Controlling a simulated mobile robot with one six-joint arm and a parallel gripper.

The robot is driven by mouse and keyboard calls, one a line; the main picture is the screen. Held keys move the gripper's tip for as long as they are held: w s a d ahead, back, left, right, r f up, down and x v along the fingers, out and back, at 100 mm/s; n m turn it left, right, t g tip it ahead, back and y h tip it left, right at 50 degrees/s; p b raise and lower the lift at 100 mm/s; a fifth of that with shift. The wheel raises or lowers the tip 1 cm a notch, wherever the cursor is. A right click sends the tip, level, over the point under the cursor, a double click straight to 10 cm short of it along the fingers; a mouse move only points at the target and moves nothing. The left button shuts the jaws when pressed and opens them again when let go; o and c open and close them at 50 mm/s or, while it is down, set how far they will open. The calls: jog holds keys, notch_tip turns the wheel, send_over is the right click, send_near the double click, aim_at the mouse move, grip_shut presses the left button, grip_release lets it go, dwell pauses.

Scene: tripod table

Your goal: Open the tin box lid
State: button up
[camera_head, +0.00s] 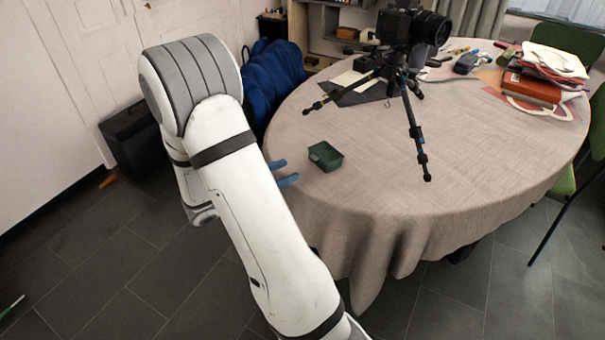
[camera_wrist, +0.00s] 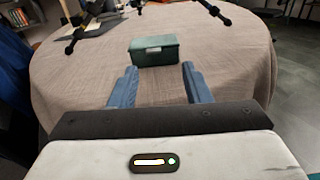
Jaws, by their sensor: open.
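A small dark green tin box (camera_head: 325,156) sits on the cloth-covered round table (camera_head: 480,140), near its left edge. In the wrist view the tin box (camera_wrist: 154,50) lies ahead of my gripper, roughly centred between its fingers, and its lid looks closed. My gripper (camera_head: 283,172) shows two blue fingers at the table's left edge, just left of the box. In the wrist view my gripper (camera_wrist: 160,82) is open and empty, with the fingers apart and short of the box. Most of the gripper's body is hidden behind my arm in the head view.
A black camera (camera_head: 408,27) on a tripod (camera_head: 412,125) stands behind and right of the box, its legs spread on the table. Red books and papers (camera_head: 532,87) lie at the far right. The cloth right of the box, before the tripod, is clear.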

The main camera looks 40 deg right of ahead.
aim_at(307, 172)
jog(key=shift+w+d+f+n+t, duration=0.3)
jog(key=shift+d+f, duration=0.1)
jog(key=shift+d, duration=0.1)
jog(key=d, duration=0.6)
jog(key=shift+s+d+b, duration=0.2)
jog(key=shift+d+b, duration=0.2)
jog(key=shift+r, duration=0.1)
jog(key=shift+c, duration=0.3)
grip_shut()
